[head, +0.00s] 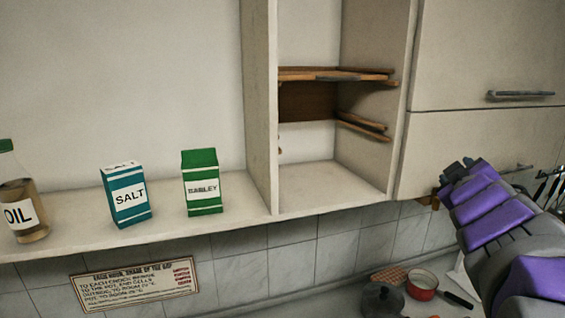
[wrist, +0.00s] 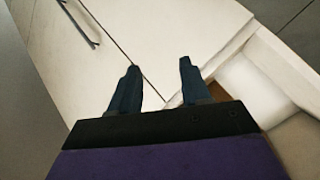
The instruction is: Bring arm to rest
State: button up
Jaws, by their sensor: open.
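My gripper (wrist: 157,78) shows in the wrist view with its two dark fingers apart and nothing between them. A pale cupboard front is beyond the fingers. In the head view my purple and grey arm reaches in from the lower right, with my gripper (head: 455,170) at its far end. It is in front of the lower cupboard door (head: 480,140), right of the open shelf compartment (head: 330,180). I cannot tell the exact gap between the gripper and the door.
On the long shelf (head: 75,218) at left stand an oil bottle (head: 24,210), a salt box (head: 127,196) and a barley box (head: 202,183). Below are a sign (head: 135,284), a dark pot (head: 382,299) and a red pan (head: 422,285). Utensils (head: 548,190) hang at the right edge.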

jog(key=s+a+f+m+g+y+b, duration=0.1)
jog(key=s+a+f+m+g+b, duration=0.3)
jog(key=f, duration=0.6)
jog(key=s+a+f+n+g, duration=0.1)
jog(key=s+f+g, duration=0.1)
jog(key=s+f, duration=0.6)
jog(key=s+a+f+m+g+y+b, duration=0.1)
jog(key=s+a+f+m+g+b, duration=0.15)
jog(key=f, duration=0.85)
jog(key=s+a+f+g+y+b, duration=0.2)
jog(key=s+a+f+g, duration=0.2)
jog(key=s+a+f, duration=0.2)
jog(key=s+a+f+g+y+b, duration=0.2)
jog(key=s+a+f+g, duration=0.3)
jog(key=s+f, duration=0.5)
jog(key=s+a+b, duration=0.1)
jog(key=s+a, duration=0.1)
jog(key=s, duration=0.3)
jog(key=shift+s+a, duration=0.15)
jog(key=shift+a, duration=0.05)
